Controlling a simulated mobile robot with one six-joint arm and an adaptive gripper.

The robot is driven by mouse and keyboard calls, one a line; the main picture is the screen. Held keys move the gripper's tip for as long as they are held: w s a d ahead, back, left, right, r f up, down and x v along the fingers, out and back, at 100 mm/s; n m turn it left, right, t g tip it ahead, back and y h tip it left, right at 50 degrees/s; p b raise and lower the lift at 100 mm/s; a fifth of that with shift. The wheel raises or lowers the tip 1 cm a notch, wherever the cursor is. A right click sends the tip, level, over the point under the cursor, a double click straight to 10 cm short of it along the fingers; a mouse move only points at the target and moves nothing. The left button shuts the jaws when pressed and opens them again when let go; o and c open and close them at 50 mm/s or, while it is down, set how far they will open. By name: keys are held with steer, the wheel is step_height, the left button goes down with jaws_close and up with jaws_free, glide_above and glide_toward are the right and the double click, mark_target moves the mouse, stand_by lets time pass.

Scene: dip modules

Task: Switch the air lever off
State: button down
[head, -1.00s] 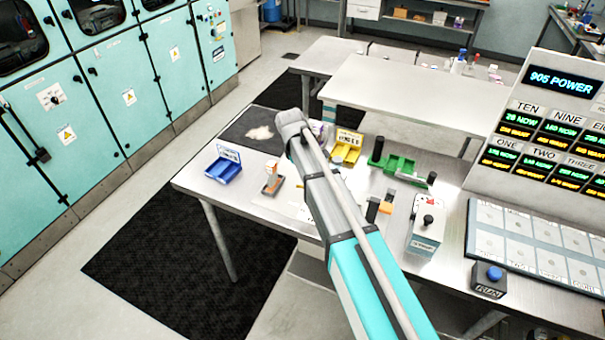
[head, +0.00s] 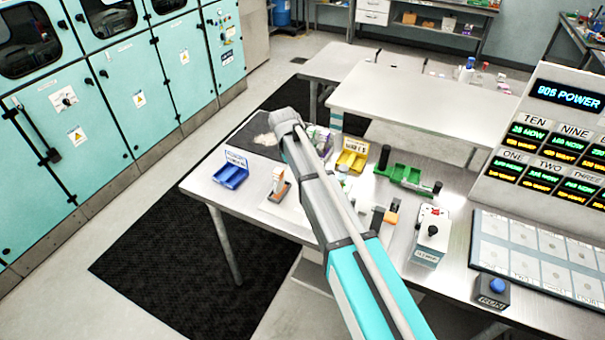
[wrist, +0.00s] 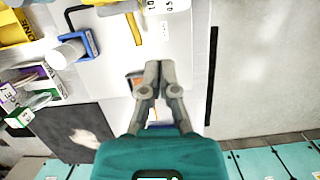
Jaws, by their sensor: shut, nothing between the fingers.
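My gripper (wrist: 159,70) is shut and empty in the wrist view, its fingertips together above the pale work surface. A yellow bent handle (wrist: 134,28) lies beyond the fingertips, apart from them, beside a white block with printed numbers (wrist: 167,5). It may be the air lever, but I cannot read a label that says so. An orange part in a grey holder (wrist: 135,80) sits just left of the fingers, partly hidden by them. In the head view my arm covers the middle of the table, and the fingertips are hidden.
The metal table (head: 262,218) also bears a blue bin (head: 231,176), a yellow bin (head: 352,160), a green tray (head: 408,176) and a white box with a black knob (head: 431,240). A blue button box (head: 494,291) sits at right.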

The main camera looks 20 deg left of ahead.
steer(key=p+v, duration=0.6)
steer(key=v, duration=0.1)
stand_by(0.3)
stand_by(0.6)
steer(key=s+d+m+t+y, duration=0.1)
steer(key=s+d+m, duration=0.35)
steer(key=d, duration=0.85)
steer(key=s+d+m+y, duration=0.1)
steer(key=s+d+m, duration=0.35)
steer(key=d, duration=0.85)
steer(key=s+d+m+t+y, duration=0.1)
steer(key=s+d+m, duration=0.35)
steer(key=d, duration=0.75)
step_height(320, 180, down, 14)
steer(key=s+m+g+b, duration=0.1)
steer(key=s+b, duration=0.1)
steer(key=b, duration=1.1)
steer(key=shift+d, duration=0.45)
steer(key=shift+s+r, duration=0.1)
steer(key=shift+r, duration=0.05)
